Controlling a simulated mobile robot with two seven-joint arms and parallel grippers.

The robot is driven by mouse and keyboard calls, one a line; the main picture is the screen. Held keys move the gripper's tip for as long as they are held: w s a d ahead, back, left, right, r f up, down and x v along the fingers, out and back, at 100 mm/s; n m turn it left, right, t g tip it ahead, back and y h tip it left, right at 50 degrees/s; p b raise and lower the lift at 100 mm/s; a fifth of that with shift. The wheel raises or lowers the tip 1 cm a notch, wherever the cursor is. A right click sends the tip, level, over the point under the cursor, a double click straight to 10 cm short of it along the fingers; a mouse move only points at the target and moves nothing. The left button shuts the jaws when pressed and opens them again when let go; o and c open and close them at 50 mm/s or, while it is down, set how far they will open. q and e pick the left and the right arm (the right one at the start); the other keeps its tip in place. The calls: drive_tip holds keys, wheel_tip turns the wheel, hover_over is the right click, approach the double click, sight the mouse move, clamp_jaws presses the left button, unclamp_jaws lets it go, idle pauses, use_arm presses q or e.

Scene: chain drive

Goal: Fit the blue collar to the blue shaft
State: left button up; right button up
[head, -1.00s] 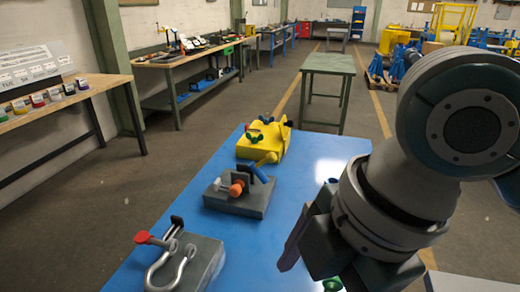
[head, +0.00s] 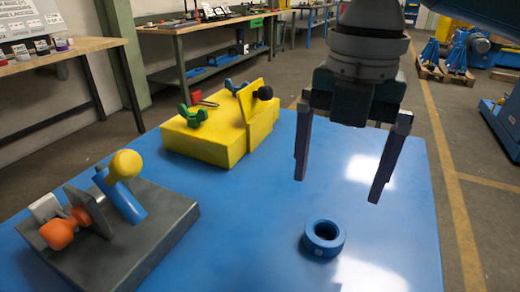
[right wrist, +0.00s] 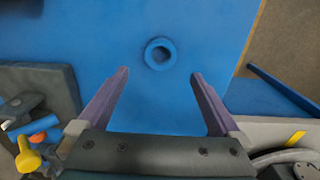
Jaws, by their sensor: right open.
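The blue collar (head: 324,246), a thick ring, lies flat on the blue table, hole upward. It also shows in the right wrist view (right wrist: 160,67), between and beyond the fingertips. My right gripper (head: 338,188) points down above the table, open and empty, its fingers wide apart and clear of the collar. A blue bar (head: 127,203) with a yellow ball end stands tilted on a grey block at the left; I cannot tell whether it is the blue shaft. My left gripper is out of view.
The grey block (head: 160,225) also carries an orange knob (head: 58,233). A yellow block (head: 205,146) with green and blue wing knobs and a black knob stands behind. The blue table (head: 245,220) is bare around the collar; its right edge is close.

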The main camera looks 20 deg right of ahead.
sight(326, 228)
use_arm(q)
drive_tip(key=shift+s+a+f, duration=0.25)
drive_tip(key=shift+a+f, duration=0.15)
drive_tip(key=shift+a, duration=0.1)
use_arm(e)
drive_tip(key=f, duration=0.4)
drive_tip(key=shift+s+a, duration=0.25)
drive_tip(key=shift+a, duration=0.05)
use_arm(q)
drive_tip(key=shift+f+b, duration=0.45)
drive_tip(key=shift+b, duration=0.3)
use_arm(e)
wheel_tip(326, 228, down, 6)
drive_tip(key=shift+d+r, duration=0.15)
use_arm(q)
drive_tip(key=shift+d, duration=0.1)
use_arm(e)
drive_tip(key=shift+c, duration=0.4)
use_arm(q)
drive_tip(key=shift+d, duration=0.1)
use_arm(e)
drive_tip(key=c, duration=0.4)
clamp_jaws()
